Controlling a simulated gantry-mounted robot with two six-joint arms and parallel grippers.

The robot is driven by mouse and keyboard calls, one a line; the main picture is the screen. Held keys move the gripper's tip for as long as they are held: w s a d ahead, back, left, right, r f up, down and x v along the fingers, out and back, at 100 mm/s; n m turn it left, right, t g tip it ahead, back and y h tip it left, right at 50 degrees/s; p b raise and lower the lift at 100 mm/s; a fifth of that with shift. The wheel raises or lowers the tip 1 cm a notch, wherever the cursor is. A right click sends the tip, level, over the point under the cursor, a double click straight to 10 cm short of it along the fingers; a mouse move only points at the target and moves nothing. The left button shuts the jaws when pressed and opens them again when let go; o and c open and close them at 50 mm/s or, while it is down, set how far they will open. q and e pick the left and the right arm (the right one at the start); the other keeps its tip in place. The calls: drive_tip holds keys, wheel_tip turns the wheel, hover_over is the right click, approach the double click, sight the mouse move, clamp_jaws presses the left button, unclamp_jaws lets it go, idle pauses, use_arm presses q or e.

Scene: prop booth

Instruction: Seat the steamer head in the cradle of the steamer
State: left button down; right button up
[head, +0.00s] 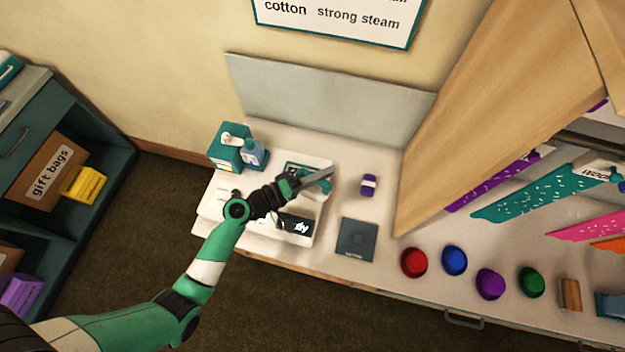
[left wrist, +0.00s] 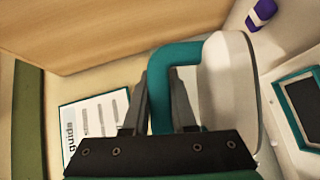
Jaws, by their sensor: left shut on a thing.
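The steamer head is a white block (left wrist: 230,85) with a teal handle (left wrist: 185,55) in the left wrist view. My left gripper (head: 322,176) is shut on the handle, with a finger on each side. In the head view the gripper and arm hide much of the steamer head over the counter. The white steamer (head: 270,239) stands under and beside my arm, with a dark screen (head: 298,224) whose lettering is partly covered. I cannot make out the cradle clearly, or whether the head touches anything. My right gripper is not in view.
A purple item (head: 369,185) and a dark square pad (head: 356,240) lie to the right. A wooden panel (head: 480,105) rises further right. A guide card (left wrist: 95,122) shows in the wrist view.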

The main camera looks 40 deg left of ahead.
use_arm(q)
drive_tip(key=w+a+f+n+t+y+b, duration=0.1)
drive_tip(key=w+a+f+n+b, duration=0.15)
drive_tip(key=a+b, duration=0.3)
drive_tip(key=w+a+f+n+t+y+b, duration=0.1)
drive_tip(key=w+a+f+y+b, duration=0.15)
drive_tip(key=a+b, duration=0.3)
wheel_tip(320, 180, down, 7)
drive_tip(key=b, duration=0.5)
drive_tip(key=shift+w+h+b, duration=0.35)
drive_tip(key=shift+h+b, duration=0.05)
drive_tip(key=shift+h, duration=0.05)
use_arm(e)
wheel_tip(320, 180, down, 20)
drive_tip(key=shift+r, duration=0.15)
use_arm(q)
drive_tip(key=shift+f, duration=0.2)
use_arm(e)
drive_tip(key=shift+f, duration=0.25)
use_arm(q)
drive_tip(key=shift+f+b, duration=0.75)
drive_tip(key=shift+b, duration=0.2)
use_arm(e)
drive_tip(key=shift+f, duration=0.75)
use_arm(q)
drive_tip(key=shift+f, duration=0.1)
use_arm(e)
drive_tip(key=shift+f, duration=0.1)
